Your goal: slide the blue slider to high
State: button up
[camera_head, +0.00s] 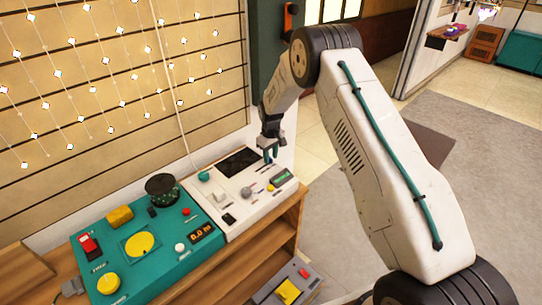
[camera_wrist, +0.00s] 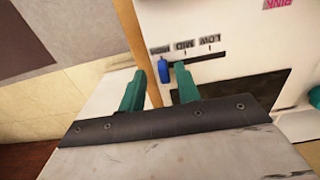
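The blue slider (camera_wrist: 165,70) shows in the wrist view at the left end of a dark slot, beside the label HIGH. The labels MID and LOW run to its right and appear upside down. My gripper (camera_wrist: 159,72) has two teal fingers spread apart, with the slider between their tips, closer to the right finger. I cannot tell whether that finger touches it. In the head view my gripper (camera_head: 270,155) is low over the back edge of the white panel (camera_head: 236,212). The slider is not clearly visible there.
A grey box with a yellow switch (camera_head: 288,290) sits lower in front. Open floor lies to the right.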

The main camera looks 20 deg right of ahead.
notch_tip(320, 180, up, 8)
jog(key=shift+f, duration=0.1)
dwell(0.4)
jog(key=shift+s, duration=0.2)
jog(key=s+r+m, duration=0.1)
jog(key=s+r, duration=0.9)
jog(key=s, duration=0.7)
jog(key=s+r+m+t, duration=0.1)
jog(key=s+r+m, duration=0.1)
jog(key=s+r, duration=0.8)
jog(key=s+r+m, duration=0.2)
jog(key=s+r, duration=0.8)
jog(key=s, duration=1.5)
